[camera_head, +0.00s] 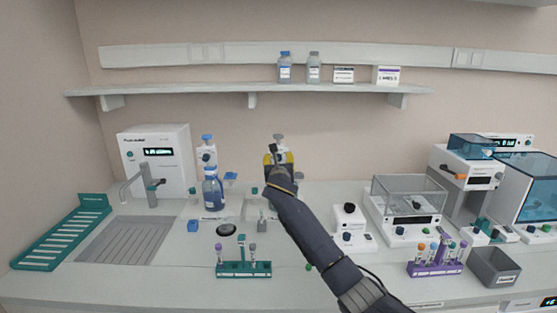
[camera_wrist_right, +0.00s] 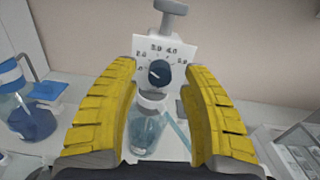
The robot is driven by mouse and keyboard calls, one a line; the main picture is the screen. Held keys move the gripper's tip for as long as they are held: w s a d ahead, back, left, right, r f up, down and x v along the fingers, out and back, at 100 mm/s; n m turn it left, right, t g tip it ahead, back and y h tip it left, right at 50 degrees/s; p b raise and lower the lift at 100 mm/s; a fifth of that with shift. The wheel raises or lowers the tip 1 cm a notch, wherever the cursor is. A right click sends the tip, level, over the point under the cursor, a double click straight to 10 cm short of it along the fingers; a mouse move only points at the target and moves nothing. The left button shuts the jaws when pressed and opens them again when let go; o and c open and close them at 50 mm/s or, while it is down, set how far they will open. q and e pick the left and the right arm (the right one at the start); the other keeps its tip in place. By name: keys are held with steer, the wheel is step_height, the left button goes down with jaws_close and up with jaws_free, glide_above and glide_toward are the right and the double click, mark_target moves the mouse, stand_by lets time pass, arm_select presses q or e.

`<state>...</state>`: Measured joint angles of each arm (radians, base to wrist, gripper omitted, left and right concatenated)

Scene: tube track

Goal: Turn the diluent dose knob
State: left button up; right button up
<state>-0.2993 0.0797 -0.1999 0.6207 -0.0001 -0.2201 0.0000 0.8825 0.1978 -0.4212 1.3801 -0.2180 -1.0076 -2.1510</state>
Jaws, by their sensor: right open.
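The diluent dose knob is a dark round knob (camera_wrist_right: 158,72) on a white dial plate (camera_wrist_right: 178,48) with printed numbers, in the right wrist view. Below it stands a clear bottle (camera_wrist_right: 146,132) with a pale collar. My right gripper (camera_wrist_right: 160,85) has its two yellow fingers open, one to each side of the knob and apart from it. In the head view my right gripper (camera_head: 279,160) covers most of this dispenser, and only its grey top plunger (camera_head: 279,140) shows clearly above. My left gripper is not in view.
A second dispenser on a blue-liquid bottle (camera_head: 213,190) stands to the left. A teal tube rack (camera_head: 244,269) is at the front, a purple tube rack (camera_head: 435,269) at the front right. A glass-walled balance (camera_head: 408,205) stands right of my arm.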

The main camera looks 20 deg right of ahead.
steer(key=shift+w+d, duration=0.2)
steer(key=shift+w, duration=0.5)
jaws_close()
